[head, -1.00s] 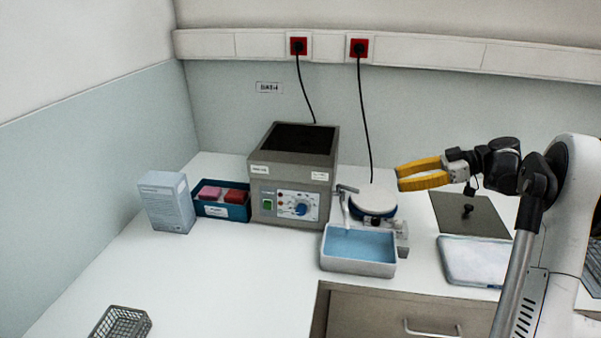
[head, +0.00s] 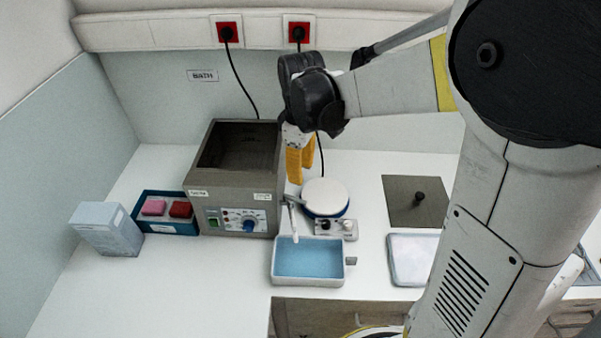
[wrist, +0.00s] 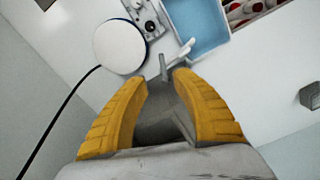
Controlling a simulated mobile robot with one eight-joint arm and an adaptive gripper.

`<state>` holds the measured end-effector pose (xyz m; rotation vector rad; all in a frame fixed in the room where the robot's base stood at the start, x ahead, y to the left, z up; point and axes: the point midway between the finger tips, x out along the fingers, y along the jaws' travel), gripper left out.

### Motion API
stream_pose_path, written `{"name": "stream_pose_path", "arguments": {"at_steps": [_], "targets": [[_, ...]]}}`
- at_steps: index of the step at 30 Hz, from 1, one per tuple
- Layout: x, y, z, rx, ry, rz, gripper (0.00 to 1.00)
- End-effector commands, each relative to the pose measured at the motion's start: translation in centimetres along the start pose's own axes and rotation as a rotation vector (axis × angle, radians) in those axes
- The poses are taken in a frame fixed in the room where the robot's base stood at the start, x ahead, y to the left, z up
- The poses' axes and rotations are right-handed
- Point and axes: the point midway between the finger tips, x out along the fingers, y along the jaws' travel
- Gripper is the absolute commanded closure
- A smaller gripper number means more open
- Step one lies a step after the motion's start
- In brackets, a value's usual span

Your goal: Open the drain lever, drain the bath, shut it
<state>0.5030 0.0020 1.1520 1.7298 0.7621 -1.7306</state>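The grey bath (head: 235,170) stands at the back, with a dark interior where I cannot make out any liquid level. Its drain spout with a lever (head: 291,199) sticks out at its right side, above a white tray (head: 308,281) holding blue liquid (head: 308,258). My gripper (head: 300,182) points down just above the drain lever, beside the bath's right wall. In the wrist view my gripper (wrist: 160,80) is open, its yellow fingers apart. The lever (wrist: 163,68) shows at the gap between the fingertips; I cannot tell if they touch it. The spout (wrist: 179,52) is beyond it.
A round white-topped device (head: 325,196) stands close right of my gripper. A blue box with pink and red blocks (head: 167,227) and a pale carton (head: 106,230) stand left of the bath. A dark plate with a knob (head: 416,200) lies at right. The front left counter is clear.

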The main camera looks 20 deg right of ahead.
Motion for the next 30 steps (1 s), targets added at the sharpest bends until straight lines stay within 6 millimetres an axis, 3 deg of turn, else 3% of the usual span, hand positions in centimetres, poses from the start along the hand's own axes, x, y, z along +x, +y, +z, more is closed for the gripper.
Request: {"name": "stream_pose_path", "arguments": {"at_steps": [15,21,29,30], "targets": [[9.3,0.1,0.0,0.001,0.0,-0.001,0.68],[10.6,0.0,0.0,0.001,0.0,-0.002,0.68],[10.6,0.0,0.0,0.001,0.0,-0.002,0.68],[10.6,0.0,0.0,0.001,0.0,-0.002,0.78]]}}
